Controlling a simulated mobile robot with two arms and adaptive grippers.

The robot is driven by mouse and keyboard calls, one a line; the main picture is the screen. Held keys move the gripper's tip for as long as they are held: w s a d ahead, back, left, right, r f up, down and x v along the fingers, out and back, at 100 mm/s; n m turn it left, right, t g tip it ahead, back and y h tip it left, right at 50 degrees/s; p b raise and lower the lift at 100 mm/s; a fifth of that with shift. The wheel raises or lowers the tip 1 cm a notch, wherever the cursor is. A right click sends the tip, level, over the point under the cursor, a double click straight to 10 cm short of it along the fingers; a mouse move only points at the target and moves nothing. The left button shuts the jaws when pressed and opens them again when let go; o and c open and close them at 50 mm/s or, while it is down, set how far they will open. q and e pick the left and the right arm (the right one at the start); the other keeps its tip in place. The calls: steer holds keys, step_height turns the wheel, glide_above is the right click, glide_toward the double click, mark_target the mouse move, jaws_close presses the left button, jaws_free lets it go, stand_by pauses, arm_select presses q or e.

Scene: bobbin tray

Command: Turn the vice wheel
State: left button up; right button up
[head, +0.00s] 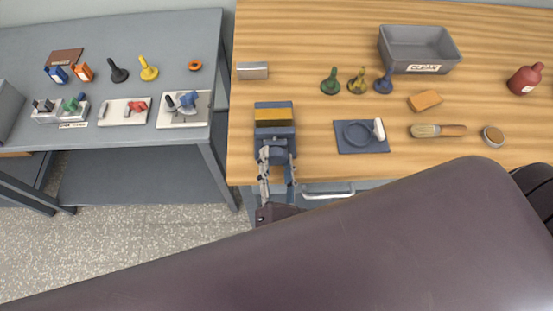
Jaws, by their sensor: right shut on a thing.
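The vice (274,131) is dark blue and stands at the front left edge of the wooden bench. A yellow-brown block (274,114) sits between its jaws. Its wheel (275,153) is on the near side, facing me, and is partly hidden by the gripper. My right gripper (277,158) reaches in from the front, with one finger on each side of the wheel, and is shut on it. My left gripper is not in view.
On the wooden bench (330,20) are a grey bin (419,48) marked CLEAN, several bobbin-like pieces, an orange block (425,101), a brush (437,131) and a red bottle (525,79). A grey table (150,40) with fixtures stands left. My dark arm covers the foreground.

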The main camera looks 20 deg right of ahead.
steer(key=shift+s+f, duration=0.1)
stand_by(0.8)
steer(key=o, duration=1.2)
steer(key=shift+c, duration=0.2)
steer(key=v, duration=1.2)
